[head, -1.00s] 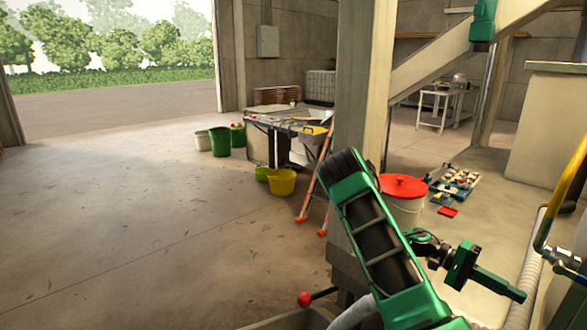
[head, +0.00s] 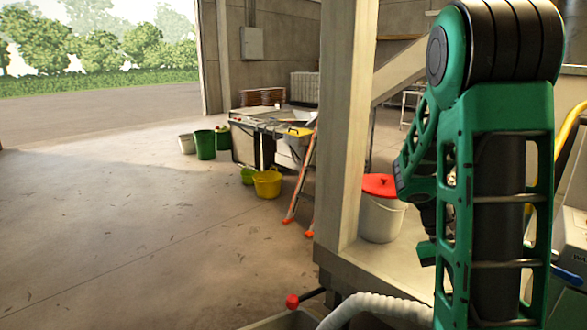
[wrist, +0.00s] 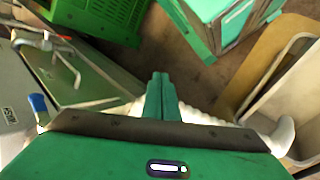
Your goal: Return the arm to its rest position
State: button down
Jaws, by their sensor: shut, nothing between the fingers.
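My arm (head: 497,170) stands folded and upright at the right of the head view, close to the camera. Its green and black links fill that side. The fingers point away over the floor and touch nothing that I can see.
A concrete pillar (head: 345,120) stands left of my arm, with a white bucket with a red lid (head: 381,207) beyond it. In the wrist view a green crate (wrist: 98,18), a metal panel (wrist: 75,75) and a beige trough (wrist: 285,90) surround the gripper. Open floor (head: 130,235) lies left.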

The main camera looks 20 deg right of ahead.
jog(key=s+a+r+n+t, duration=0.1)
jog(key=a+r+t, duration=0.2)
jog(key=a, duration=0.4)
jog(key=s+a+r+n+t+y, duration=0.1)
jog(key=a+r+n+t, duration=0.1)
jog(key=a, duration=0.5)
jog(key=shift+r+t+y, duration=0.3)
jog(key=shift+r+t, duration=0.35)
jog(key=shift+t, duration=0.15)
jog(key=shift+s+d, duration=0.1)
